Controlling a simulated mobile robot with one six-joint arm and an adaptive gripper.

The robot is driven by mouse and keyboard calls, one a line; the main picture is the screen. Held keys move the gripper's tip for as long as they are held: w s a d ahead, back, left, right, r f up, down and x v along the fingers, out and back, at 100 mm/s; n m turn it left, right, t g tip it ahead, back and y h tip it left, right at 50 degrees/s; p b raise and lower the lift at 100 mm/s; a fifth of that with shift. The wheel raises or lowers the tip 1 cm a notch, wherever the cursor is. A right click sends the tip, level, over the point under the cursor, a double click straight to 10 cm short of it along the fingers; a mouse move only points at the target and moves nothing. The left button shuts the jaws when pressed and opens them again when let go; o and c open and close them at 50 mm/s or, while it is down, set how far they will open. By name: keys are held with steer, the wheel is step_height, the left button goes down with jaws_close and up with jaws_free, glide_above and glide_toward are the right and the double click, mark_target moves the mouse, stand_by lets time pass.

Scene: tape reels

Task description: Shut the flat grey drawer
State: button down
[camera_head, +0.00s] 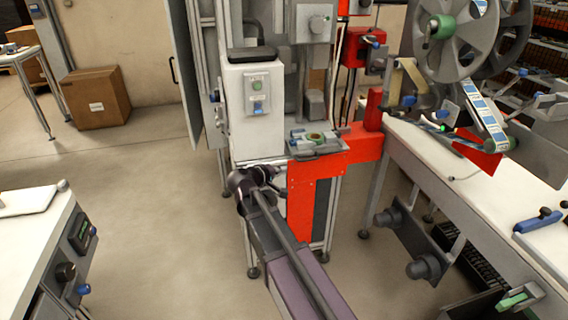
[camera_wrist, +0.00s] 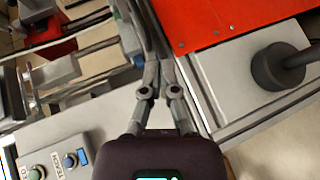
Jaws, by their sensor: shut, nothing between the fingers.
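In the wrist view, a flat light-grey box-like part (camera_wrist: 222,92) lies beside a red panel (camera_wrist: 225,20). It looks like the grey drawer, but I cannot tell how far it stands open. A dark round knob on a stem (camera_wrist: 278,66) stands over its right part. My gripper (camera_wrist: 158,62) is shut and empty, just left of the grey part; I cannot tell whether it touches. In the head view, my arm reaches to the white cabinet (camera_head: 243,135) with the red panel (camera_head: 300,195). My fingers cannot be made out there, and my wrist hides part of the cabinet front.
A white worktable with a large reel (camera_head: 470,45) stands at the right. Grey brackets with round knobs (camera_head: 425,267) hang at its side. A white control cabinet (camera_head: 75,245) is at the left front. A cardboard box (camera_head: 95,102) sits behind. Floor between left cabinet and my arm is clear.

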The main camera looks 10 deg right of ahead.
steer(key=w+a+f+n+t+h+b, duration=0.1)
steer(key=w+a+n+t+b, duration=0.2)
steer(key=w+a+t+b, duration=0.1)
steer(key=w+a+b, duration=0.1)
steer(key=a+b, duration=0.1)
steer(key=a, duration=0.1)
steer(key=shift+w+n+t, duration=0.3)
steer(key=shift+w, duration=0.1)
steer(key=shift+w, duration=0.1)
glide_toward(288, 145)
steer(key=w, duration=0.4)
steer(key=shift+d+f, duration=0.1)
steer(key=shift+f, duration=0.1)
steer(key=d, duration=0.3)
steer(key=shift+w, duration=0.1)
steer(key=shift+d, duration=0.65)
